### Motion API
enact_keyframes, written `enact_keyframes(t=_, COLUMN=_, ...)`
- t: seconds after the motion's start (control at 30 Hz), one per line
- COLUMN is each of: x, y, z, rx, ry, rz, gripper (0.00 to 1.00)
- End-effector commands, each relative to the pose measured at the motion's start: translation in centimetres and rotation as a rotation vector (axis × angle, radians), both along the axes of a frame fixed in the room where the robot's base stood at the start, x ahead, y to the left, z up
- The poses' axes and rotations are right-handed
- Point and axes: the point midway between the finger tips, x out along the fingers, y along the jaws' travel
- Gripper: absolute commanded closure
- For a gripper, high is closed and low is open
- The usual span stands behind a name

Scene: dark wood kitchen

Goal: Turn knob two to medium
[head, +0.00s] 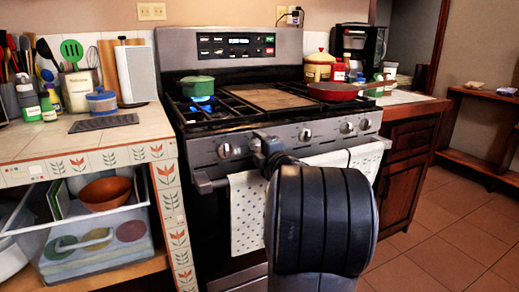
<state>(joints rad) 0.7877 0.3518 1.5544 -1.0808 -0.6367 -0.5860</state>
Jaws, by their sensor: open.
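The stove (245,90) has a row of silver knobs along its front panel. The leftmost knob (225,151) is in clear view. The second knob from the left (255,145) is partly hidden by my gripper (266,147), which is right at it. My gripper is open, but its fingers are small and dark and mostly covered by my black arm. I cannot tell whether they touch the knob or how the knob is turned. Further right are a third knob (305,135) and more knobs (347,127). A blue flame (202,101) shows at the left burner.
A green pot (197,86) sits at the left burner and a red pan (330,91) at the right rear. A patterned towel (247,215) hangs on the oven handle below the knobs. A tiled counter (60,142) stands left; floor at right is clear.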

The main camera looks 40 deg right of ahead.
Motion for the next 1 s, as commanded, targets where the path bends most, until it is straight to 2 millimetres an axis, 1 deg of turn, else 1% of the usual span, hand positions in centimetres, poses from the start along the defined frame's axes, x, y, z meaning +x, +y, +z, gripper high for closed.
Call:
enact_keyframes(t=0.17, x=-0.5, y=0.1, z=0.1, rx=0.0, ry=0.0, rz=-0.001, gripper=0.36)
enact_keyframes(t=0.27, x=-1.6, y=0.3, z=0.2, rx=0.0, ry=0.0, rz=-0.002, gripper=0.36)
enact_keyframes(t=0.6, x=-7.8, y=1.8, z=0.2, rx=0.0, ry=0.001, rz=-0.003, gripper=0.36)
enact_keyframes(t=0.7, x=-9.2, y=2.1, z=0.2, rx=0.0, ry=0.001, rz=-0.003, gripper=0.36)
enact_keyframes(t=0.83, x=-10.2, y=2.4, z=0.1, rx=0.0, ry=0.0, rz=-0.001, gripper=0.36)
enact_keyframes(t=1.0, x=-10.5, y=2.5, z=0.0, rx=0.0, ry=0.0, rz=0.0, gripper=0.36)
